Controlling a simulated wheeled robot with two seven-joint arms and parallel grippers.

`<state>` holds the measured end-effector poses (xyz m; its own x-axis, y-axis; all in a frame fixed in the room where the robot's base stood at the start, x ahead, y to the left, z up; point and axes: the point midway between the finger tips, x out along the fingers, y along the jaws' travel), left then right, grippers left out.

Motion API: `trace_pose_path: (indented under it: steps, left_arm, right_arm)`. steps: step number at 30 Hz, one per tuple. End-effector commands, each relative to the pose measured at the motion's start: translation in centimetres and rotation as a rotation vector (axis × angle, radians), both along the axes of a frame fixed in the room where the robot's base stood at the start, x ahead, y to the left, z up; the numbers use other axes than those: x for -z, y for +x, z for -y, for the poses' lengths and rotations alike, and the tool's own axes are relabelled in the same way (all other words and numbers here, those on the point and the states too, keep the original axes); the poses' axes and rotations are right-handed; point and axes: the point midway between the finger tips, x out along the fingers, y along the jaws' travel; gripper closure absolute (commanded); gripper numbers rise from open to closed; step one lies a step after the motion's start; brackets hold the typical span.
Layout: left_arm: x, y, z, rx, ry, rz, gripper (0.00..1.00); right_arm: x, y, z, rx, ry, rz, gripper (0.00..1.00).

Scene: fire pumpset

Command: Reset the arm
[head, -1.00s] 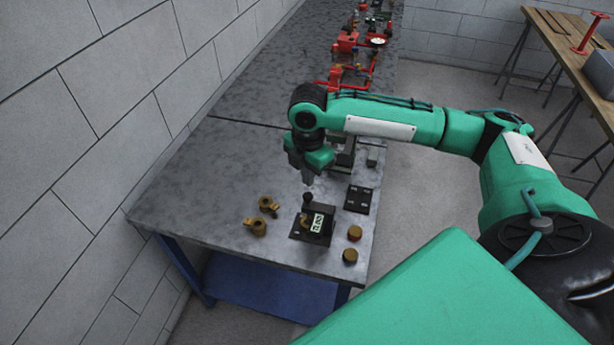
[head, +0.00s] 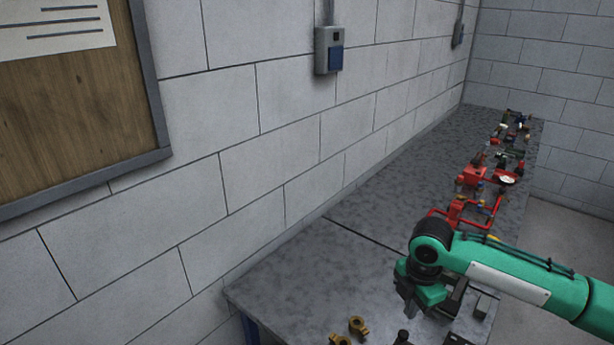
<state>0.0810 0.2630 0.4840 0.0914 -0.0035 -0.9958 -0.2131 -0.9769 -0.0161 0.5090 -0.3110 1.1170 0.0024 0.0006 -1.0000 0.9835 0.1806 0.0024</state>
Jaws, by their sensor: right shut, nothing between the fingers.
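My right arm (head: 515,280) is green and comes in from the lower right in the head view. Its gripper (head: 408,312) points down over the near part of the grey table (head: 300,272). The gripper is shut and holds nothing. The fingertips are small and dark in this view. My left gripper and arm are out of the picture.
Brass fittings (head: 357,326) lie near the bottom edge, left of the gripper. Red pump parts (head: 472,177) stand farther along the table. A block wall (head: 290,130) with a switch box (head: 329,50) and a board (head: 70,110) borders the table's left side.

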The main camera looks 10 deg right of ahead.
Motion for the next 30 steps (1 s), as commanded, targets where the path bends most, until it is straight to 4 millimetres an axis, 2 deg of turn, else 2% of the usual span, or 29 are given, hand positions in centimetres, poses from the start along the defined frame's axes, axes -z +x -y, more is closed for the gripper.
trace_pose_path:
  steps: [4, 8, 12, 18, 24, 30]
  left_arm:
    - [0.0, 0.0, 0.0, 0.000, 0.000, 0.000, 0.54]
    - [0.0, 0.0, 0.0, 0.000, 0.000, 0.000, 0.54]
    - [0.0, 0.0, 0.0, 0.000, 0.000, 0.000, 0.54]
    - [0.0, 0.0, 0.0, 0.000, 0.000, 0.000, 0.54]
    - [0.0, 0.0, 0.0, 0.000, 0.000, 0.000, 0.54]
    - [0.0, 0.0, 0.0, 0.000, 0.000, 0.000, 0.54]
  right_arm:
    - [1.6, -0.8, -2.3, 0.003, 0.022, 0.012, 1.00]
    - [3.8, -2.1, -5.8, 0.034, 0.064, 0.042, 1.00]
    - [5.7, -3.8, -9.5, 0.103, 0.127, 0.080, 1.00]
    - [7.7, -6.5, -13.6, 0.254, 0.229, 0.123, 1.00]
    - [8.8, -9.2, -16.0, 0.467, 0.323, 0.151, 1.00]
    - [9.9, -12.1, -16.3, 0.736, 0.384, 0.164, 1.00]
